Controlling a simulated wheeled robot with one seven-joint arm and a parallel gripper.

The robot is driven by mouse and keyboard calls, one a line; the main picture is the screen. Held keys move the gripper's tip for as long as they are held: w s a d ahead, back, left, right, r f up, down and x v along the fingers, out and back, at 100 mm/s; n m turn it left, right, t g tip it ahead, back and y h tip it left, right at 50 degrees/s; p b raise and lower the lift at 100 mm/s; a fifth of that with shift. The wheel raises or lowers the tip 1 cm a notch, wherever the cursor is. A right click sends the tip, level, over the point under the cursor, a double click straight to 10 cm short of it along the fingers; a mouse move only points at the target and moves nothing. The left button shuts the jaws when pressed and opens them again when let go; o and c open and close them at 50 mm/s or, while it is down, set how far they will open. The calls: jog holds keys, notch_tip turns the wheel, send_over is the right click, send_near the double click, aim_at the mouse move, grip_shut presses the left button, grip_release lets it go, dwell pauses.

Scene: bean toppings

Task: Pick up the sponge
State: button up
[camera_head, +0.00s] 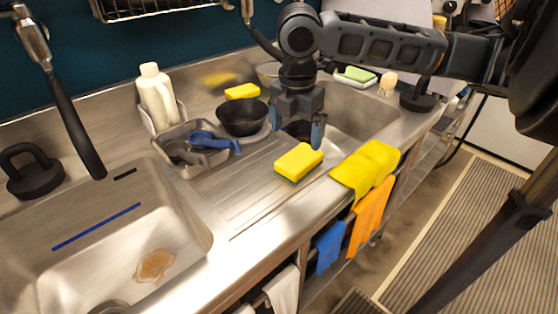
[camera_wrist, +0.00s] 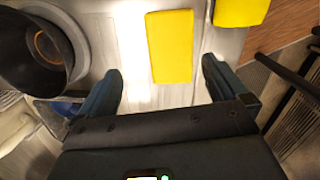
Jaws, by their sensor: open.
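A yellow sponge with a green underside (camera_head: 299,161) lies on the ribbed steel drainboard. In the wrist view the sponge (camera_wrist: 170,45) shows as a yellow rectangle ahead of the fingertips, roughly between their lines. My gripper (camera_head: 297,130) is open and empty, pointing down above the counter just behind the sponge. Its two fingers (camera_wrist: 162,78) are spread on either side in the wrist view, apart from the sponge. A second yellow sponge (camera_head: 242,91) lies at the back by the wall, and a green and white one (camera_head: 355,75) lies on the far right ledge.
A black bowl (camera_head: 241,117) stands left of my gripper, also in the wrist view (camera_wrist: 40,50). A grey tub (camera_head: 188,170) with blue-handled utensils stands further left. A yellow cloth (camera_head: 366,168) drapes over the front edge right of the sponge. Sink basins (camera_head: 185,225) lie on both sides.

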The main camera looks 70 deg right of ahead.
aim_at(300, 156)
jog(key=shift+s+g, duration=0.3)
jog(key=shift+s, duration=0.2)
jog(key=shift+f, duration=0.4)
jog(key=shift+s+f+b, duration=0.1)
jog(key=shift+f+b, duration=0.45)
jog(key=shift+f, duration=2.9)
jog(key=c, duration=1)
